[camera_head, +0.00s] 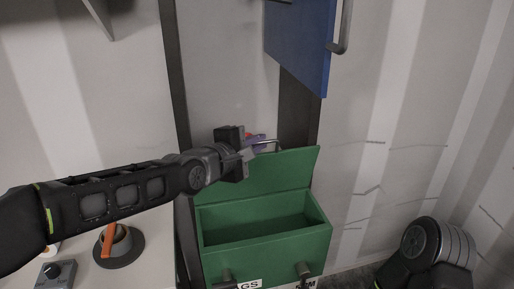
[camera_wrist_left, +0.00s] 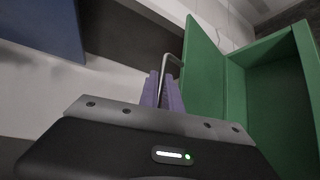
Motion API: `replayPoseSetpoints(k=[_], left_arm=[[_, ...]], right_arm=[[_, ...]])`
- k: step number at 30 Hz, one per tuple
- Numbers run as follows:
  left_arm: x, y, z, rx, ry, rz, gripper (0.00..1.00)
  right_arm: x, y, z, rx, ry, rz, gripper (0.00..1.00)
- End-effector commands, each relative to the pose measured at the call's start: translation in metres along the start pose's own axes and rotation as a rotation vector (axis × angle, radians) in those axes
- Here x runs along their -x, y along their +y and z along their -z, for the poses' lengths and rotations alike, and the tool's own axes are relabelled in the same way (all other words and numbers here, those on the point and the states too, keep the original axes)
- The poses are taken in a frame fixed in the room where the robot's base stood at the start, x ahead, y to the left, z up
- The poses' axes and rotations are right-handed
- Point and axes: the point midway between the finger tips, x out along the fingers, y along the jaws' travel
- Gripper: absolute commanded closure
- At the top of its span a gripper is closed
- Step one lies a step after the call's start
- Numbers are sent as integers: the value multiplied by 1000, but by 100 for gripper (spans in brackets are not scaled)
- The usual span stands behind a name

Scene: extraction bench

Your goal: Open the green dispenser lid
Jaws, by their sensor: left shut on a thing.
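The green dispenser (camera_head: 265,253) is a box with its top uncovered, and its inside looks empty. Its green lid (camera_head: 270,170) stands raised at the back, tilted up. A thin metal handle (camera_head: 275,142) sits at the lid's upper edge. My left gripper (camera_head: 259,142) comes in from the left, its purple fingers shut on this handle. In the left wrist view, the purple fingers (camera_wrist_left: 162,92) close around the lower part of the handle (camera_wrist_left: 172,60), beside the lid (camera_wrist_left: 203,75). The dispenser (camera_wrist_left: 272,95) is at the right there. My right gripper is out of view.
A blue cabinet door (camera_head: 300,42) with a metal handle hangs above the dispenser. A white counter (camera_head: 140,262) at left bears an orange-handled knob (camera_head: 108,241) and a small dark control box (camera_head: 56,273). My right arm shows at lower right.

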Motion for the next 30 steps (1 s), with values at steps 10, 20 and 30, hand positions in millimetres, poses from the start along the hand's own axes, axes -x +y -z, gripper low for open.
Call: replayPoseSetpoints(k=[10, 20, 30], left_arm=[[-1, -1, 2, 1, 1, 4, 100], [-1, -1, 2, 1, 1, 3, 75], [0, 0, 1, 0, 0, 1, 71]], right_arm=[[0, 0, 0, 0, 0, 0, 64], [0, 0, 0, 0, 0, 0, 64], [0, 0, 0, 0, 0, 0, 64]])
